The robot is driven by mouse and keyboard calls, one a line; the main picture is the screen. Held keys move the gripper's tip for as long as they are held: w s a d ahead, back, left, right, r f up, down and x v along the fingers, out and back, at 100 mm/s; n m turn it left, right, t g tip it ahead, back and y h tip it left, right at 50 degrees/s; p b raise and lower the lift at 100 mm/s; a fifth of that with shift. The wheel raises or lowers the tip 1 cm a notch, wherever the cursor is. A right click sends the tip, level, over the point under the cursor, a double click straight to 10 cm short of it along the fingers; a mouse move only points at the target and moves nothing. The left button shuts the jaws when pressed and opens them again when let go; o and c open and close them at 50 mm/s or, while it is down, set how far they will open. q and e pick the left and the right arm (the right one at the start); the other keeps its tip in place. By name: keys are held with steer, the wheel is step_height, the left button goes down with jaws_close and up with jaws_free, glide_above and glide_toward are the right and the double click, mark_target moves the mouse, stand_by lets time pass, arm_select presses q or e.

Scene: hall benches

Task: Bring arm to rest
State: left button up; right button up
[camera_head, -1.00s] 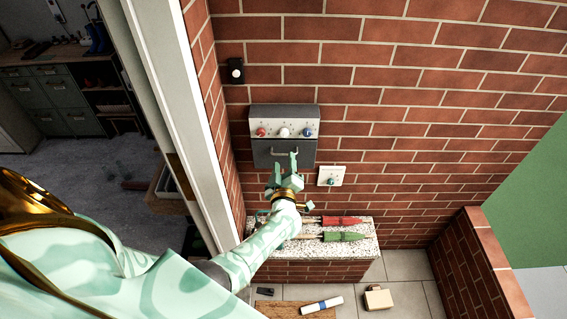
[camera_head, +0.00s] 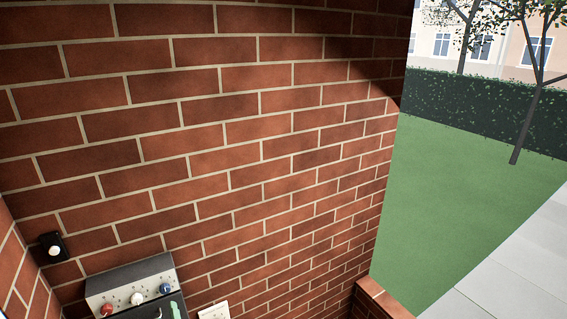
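My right gripper is not in view.
The grey control box (camera_head: 128,280) with red, white and blue knobs is on the brick wall (camera_head: 230,150). A black fitting (camera_head: 52,247) and a white plate (camera_head: 214,312) are beside it. A low brick wall (camera_head: 380,300), lawn (camera_head: 450,200) and hedge (camera_head: 480,100) lie right.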

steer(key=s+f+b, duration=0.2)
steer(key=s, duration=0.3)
arm_select(q)
steer(key=s+d+f+m+g+h+b, duration=0.2)
steer(key=s+d+f+m+h+b, duration=0.15)
steer(key=s+f, duration=0.45)
steer(key=s+d+f+m+g+h+b, duration=0.25)
steer(key=f+m, duration=0.25)
steer(key=f, duration=0.8)
steer(key=s+d+f+m+g+h+b, duration=0.25)
steer(key=s+f+m, duration=0.35)
steer(key=f, duration=0.4)
steer(key=s+a+f+m+g+b, duration=0.1)
steer(key=s+f+g+b, duration=0.1)
steer(key=s+f+b, duration=0.3)
steer(key=s+a+f+m+g+b, duration=0.1)
steer(key=s+f+g+b, duration=0.2)
steer(key=s+f, duration=0.9)
steer(key=s+a+f+m+g+b, duration=0.1)
steer(key=s+f+b, duration=0.6)
steer(key=s, duration=1.2)
step_height(320, 180, down, 3)
steer(key=shift+s+a+r+g, duration=0.15)
steer(key=shift+s+a+g, duration=0.15)
steer(key=shift+g, duration=0.6)
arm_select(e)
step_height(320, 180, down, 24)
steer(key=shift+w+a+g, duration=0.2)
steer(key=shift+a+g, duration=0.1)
